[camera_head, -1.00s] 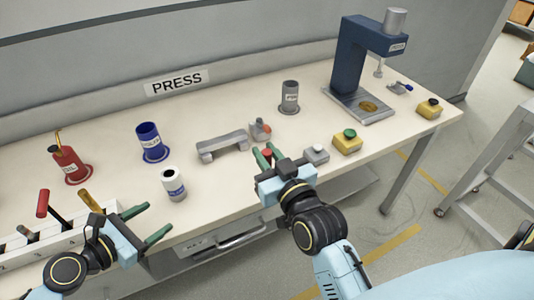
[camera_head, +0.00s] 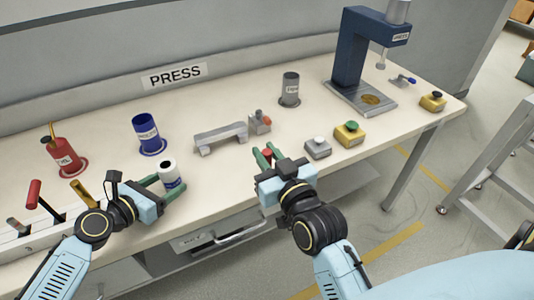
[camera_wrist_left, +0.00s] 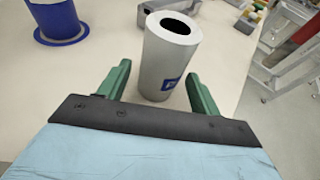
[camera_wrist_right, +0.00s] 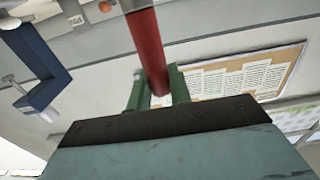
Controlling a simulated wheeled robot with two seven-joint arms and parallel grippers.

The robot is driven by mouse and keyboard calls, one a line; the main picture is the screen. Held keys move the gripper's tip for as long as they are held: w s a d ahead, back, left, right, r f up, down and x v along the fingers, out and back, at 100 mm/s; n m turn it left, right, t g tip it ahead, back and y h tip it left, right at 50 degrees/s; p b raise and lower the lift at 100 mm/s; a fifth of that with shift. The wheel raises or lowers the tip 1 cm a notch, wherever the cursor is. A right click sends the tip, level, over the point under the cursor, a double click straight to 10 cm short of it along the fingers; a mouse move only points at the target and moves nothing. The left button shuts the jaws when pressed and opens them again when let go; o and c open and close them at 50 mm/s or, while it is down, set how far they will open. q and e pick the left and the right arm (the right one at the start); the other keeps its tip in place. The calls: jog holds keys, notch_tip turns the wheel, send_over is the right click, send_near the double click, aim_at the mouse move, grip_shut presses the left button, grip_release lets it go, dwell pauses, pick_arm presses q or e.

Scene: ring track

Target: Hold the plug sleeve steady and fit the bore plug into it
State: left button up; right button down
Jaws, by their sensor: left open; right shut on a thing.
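The plug sleeve, a white cylinder with a dark bore and a blue label (camera_head: 170,172), stands upright near the table's front edge. My left gripper (camera_head: 163,184) is open, with its fingers on either side of the sleeve. In the left wrist view the sleeve (camera_wrist_left: 168,60) rises between the two green fingers, with a gap at the left finger. My right gripper (camera_head: 267,158) is shut on the red bore plug (camera_head: 267,153), off to the right of the sleeve. In the right wrist view the plug (camera_wrist_right: 148,50) is a red rod between the fingers; its upper end is cut off.
A blue cup (camera_head: 146,132) and a red can (camera_head: 62,155) stand behind and left. A grey bracket (camera_head: 221,138) lies behind the grippers. A grey cylinder (camera_head: 290,88), button boxes (camera_head: 349,134) and a blue press (camera_head: 355,60) are to the right. A lever rack (camera_head: 38,228) is at far left.

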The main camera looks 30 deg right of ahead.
pick_arm(q)
jog(key=shift+w+d+f, duration=0.2)
jog(key=shift+w+d, duration=0.15)
jog(key=shift+d, duration=0.15)
pick_arm(e)
jog(key=shift+f, duration=0.15)
pick_arm(q)
jog(key=c, duration=0.7)
pick_arm(e)
jog(key=w+a+r+n+g+y, duration=0.2)
jog(key=w+a+r+n+y, duration=0.25)
jog(key=w+a+r, duration=0.45)
jog(key=w+a+r+n+g+y, duration=0.1)
jog(key=w+a+r+n+y, duration=0.25)
jog(key=a+r+y, duration=0.55)
notch_tip(320, 180, down, 11)
jog(key=w+a+h, duration=0.1)
jog(key=a+h, duration=0.1)
jog(key=shift+a+r+m+g+h, duration=0.15)
jog(key=shift+m+g+h, duration=0.15)
jog(key=shift+h, duration=0.05)
